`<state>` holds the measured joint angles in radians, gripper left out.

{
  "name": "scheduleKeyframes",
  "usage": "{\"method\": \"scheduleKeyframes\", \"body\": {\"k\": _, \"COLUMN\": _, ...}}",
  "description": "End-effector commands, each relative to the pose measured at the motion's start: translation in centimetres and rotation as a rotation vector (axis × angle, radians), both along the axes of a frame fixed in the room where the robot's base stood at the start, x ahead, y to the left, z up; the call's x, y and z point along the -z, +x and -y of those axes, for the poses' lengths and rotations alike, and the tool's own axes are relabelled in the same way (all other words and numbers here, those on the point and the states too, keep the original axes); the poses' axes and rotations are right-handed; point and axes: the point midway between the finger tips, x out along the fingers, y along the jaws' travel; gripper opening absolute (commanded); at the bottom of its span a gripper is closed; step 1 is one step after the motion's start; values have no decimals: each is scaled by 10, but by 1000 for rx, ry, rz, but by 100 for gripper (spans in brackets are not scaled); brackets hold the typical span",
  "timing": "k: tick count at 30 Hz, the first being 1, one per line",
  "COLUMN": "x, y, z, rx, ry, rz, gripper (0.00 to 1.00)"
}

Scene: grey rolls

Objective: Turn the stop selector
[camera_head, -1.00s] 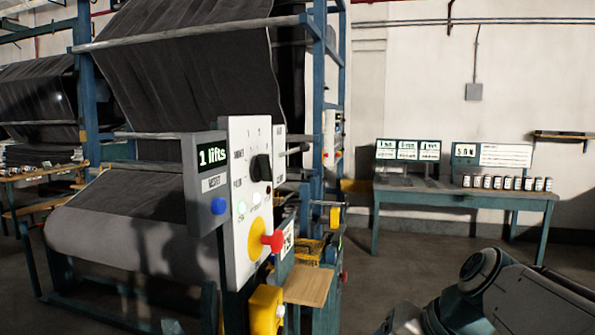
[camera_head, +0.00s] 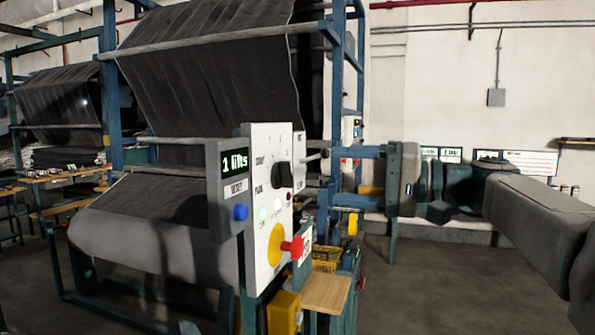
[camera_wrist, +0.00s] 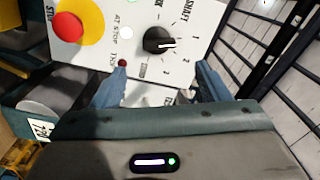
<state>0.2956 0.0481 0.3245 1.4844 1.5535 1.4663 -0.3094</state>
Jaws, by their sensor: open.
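The control panel (camera_head: 262,215) is a white upright plate on a post before the loom. Its black pointer knob (camera_head: 281,174), the only dial I see, also shows in the wrist view (camera_wrist: 160,40) between printed marks, with "SHAFT" beside it. A red push button on a yellow base (camera_head: 280,246), labelled STOP in the wrist view (camera_wrist: 78,22), sits lower on the panel. My gripper (camera_head: 335,178) is open and empty, right of the panel. In the wrist view my gripper (camera_wrist: 162,68) has its fingers spread either side of the knob, apart from it.
A grey display box (camera_head: 233,185) reading "1 lifts" with a blue button adjoins the panel's left. A short lever (camera_head: 316,156) sticks out at its right. A yellow box (camera_head: 284,313) and wooden shelf (camera_head: 326,292) are below. Open floor (camera_head: 450,290) lies right.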

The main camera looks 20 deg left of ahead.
Motion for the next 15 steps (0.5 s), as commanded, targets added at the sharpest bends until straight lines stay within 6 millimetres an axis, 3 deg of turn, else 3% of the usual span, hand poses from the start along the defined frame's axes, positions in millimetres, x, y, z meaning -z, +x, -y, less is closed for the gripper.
{"method": "scheduleKeyframes", "body": {"k": 7, "x": -1, "y": 4, "z": -54, "rx": -3, "ry": -2, "rz": -3, "gripper": 69}}
{"method": "scheduleKeyframes", "body": {"k": 15, "x": 0, "y": 7, "z": -86, "rx": 1, "ry": -2, "rz": -2, "gripper": 69}}
